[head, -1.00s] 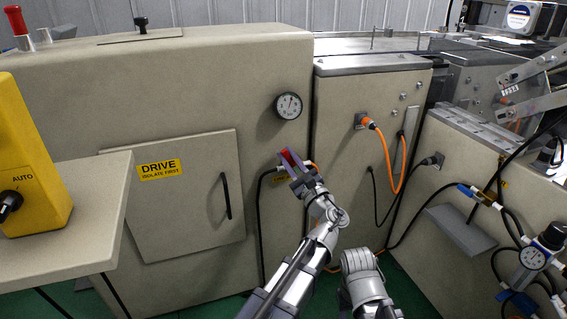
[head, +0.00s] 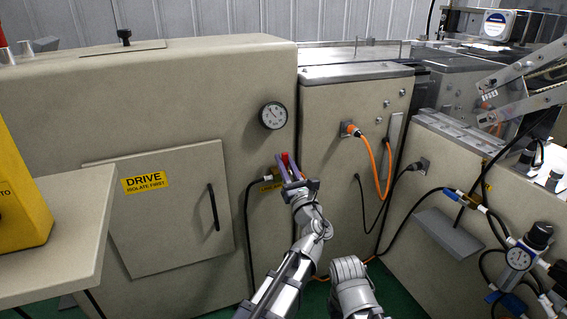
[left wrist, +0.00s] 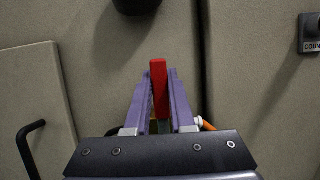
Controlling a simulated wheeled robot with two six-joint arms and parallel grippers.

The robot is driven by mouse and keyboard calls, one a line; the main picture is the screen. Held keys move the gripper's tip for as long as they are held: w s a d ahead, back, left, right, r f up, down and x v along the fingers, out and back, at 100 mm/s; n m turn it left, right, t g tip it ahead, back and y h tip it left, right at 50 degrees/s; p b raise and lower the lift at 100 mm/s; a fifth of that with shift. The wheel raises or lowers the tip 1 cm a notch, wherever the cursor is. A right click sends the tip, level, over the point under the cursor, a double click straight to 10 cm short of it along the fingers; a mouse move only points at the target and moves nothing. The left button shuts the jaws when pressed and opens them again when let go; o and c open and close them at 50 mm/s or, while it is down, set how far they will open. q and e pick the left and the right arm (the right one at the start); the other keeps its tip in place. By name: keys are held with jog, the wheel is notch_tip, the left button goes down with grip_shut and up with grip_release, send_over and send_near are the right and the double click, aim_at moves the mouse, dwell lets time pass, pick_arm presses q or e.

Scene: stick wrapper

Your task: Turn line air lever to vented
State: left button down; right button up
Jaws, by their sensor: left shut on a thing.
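The red lever (left wrist: 158,85) stands upright in the left wrist view, between the two purple fingers of my left gripper (left wrist: 159,88). In the head view the red lever (head: 285,158) shows as a small red tip between the fingers of my left gripper (head: 287,163), in front of the beige cabinet below the round gauge. The gripper is shut on the lever. The valve body behind the lever is mostly hidden by the gripper.
A round gauge (head: 273,115) is above the lever. A black hose (head: 249,225) runs down left of it. A drive door (head: 165,200) with a black handle is at left. An orange cable (head: 388,175) hangs at right. A yellow control box (head: 20,190) stands at far left.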

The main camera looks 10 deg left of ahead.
dwell(0.3)
pick_arm(q)
jog(key=c, duration=0.8)
grip_release()
jog(key=shift+o, duration=0.2)
jog(key=shift+f, duration=0.1)
pick_arm(e)
jog(key=shift+f, duration=0.1)
